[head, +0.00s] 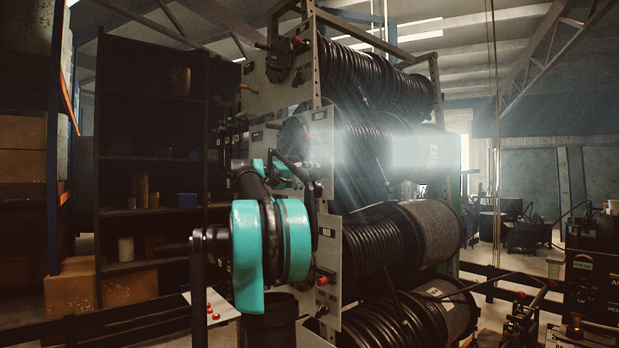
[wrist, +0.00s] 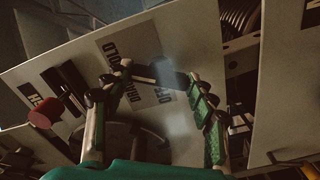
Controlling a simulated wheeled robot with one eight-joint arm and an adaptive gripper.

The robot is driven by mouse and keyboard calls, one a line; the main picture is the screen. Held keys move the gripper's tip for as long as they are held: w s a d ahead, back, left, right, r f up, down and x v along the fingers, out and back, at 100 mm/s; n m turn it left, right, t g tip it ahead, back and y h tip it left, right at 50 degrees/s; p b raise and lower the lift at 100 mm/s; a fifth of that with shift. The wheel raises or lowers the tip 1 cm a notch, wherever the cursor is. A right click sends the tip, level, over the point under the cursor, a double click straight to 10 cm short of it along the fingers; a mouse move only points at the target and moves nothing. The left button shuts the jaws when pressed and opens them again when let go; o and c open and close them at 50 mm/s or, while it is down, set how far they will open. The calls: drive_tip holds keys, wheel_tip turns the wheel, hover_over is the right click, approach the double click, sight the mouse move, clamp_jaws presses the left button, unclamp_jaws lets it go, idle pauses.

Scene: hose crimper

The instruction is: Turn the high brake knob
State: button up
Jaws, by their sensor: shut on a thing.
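I cannot read the whole label. A red-ended knob on a dark stem (wrist: 42,117) sticks out to the left of the fingers, apart from them. In the head view my teal arm stands before the reel rack's middle panel (head: 320,130) and hides most of the gripper and the knob.
The rack carries stacked black hose reels (head: 380,85). Other red knobs show on an upper plate (head: 297,40) and a lower one (head: 322,281). Dark shelving (head: 150,110) stands at the left. A black machine (head: 590,270) stands at the right.

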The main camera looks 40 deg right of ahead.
idle(0.4)
drive_tip(key=o, duration=1.2)
drive_tip(key=shift+c, duration=0.2)
drive_tip(key=s+a, duration=0.1)
drive_tip(key=a, duration=1.1)
